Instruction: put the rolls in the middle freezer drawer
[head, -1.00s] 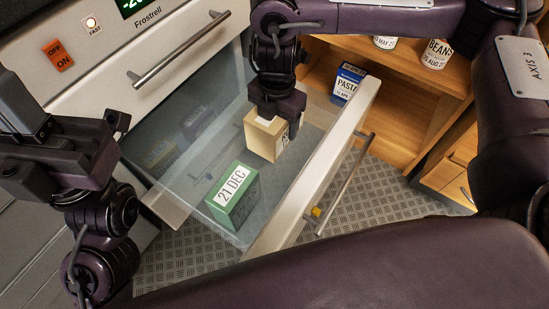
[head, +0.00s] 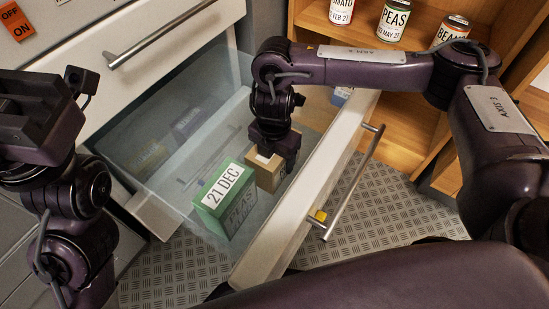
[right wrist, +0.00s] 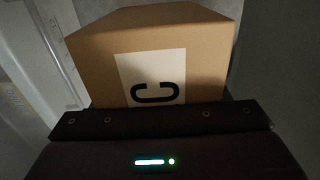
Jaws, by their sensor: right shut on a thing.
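My right gripper (head: 272,150) is shut on a tan cardboard box (head: 266,174), inside the pulled-out clear-sided drawer with a white front (head: 290,230). The box also fills the right wrist view (right wrist: 150,45), where its white label shows a "C"; its product name is not readable. It is beside a green peas box (head: 226,200) marked "21 DEC", and I cannot tell whether it touches the drawer floor. My left gripper (head: 40,115) is at the left edge, away from the drawer; its fingers cannot be made out.
A shut white drawer with a bar handle (head: 160,38) is above the open one. The open drawer's handle (head: 352,185) carries a small yellow tag. Wooden shelves (head: 400,100) with several cans stand at the back right. Metal floor (head: 185,275) shows below.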

